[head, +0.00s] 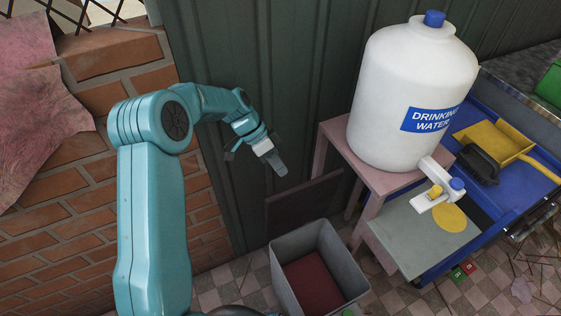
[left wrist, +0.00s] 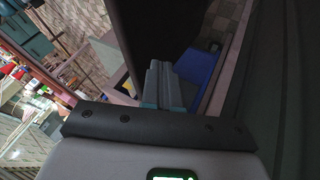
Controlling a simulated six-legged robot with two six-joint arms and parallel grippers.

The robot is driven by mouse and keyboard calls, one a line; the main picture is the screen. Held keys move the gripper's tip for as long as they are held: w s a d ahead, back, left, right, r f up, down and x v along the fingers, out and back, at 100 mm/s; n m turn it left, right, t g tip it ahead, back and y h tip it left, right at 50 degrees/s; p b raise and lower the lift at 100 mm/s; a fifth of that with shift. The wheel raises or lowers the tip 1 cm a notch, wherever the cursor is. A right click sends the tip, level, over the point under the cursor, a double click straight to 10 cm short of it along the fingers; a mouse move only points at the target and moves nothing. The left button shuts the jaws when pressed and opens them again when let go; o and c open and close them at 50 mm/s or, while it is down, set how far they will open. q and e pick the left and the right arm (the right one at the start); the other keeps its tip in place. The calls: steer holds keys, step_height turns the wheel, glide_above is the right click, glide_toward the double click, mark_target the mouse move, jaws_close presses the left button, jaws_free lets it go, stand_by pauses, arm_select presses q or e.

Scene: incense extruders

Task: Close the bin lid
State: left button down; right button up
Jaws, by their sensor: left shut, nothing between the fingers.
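The grey bin (head: 283,278) stands open on the floor at the bottom middle of the head view, and a dark red surface shows inside it. Its dark lid (head: 303,203) is tilted up at the bin's back edge, near the green wall. My left gripper (head: 279,165) is shut and empty, pointing down just above the lid's upper edge; I cannot tell whether it touches. In the left wrist view the shut fingers (left wrist: 163,85) lie in front of a dark panel that seems to be the lid. My right gripper is out of view.
A pink stand (head: 383,183) with a white water jug (head: 410,95) is right of the bin. A blue cart (head: 530,190) with a yellow dustpan (head: 493,142) stands farther right. A brick wall (head: 90,190) is on the left, and a green corrugated wall (head: 275,60) is behind.

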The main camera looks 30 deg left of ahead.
arm_select(q)
steer(key=x, duration=0.6)
steer(key=shift+d+f+p, duration=0.2)
steer(key=shift+f+p, duration=0.05)
steer(key=shift+p, duration=0.05)
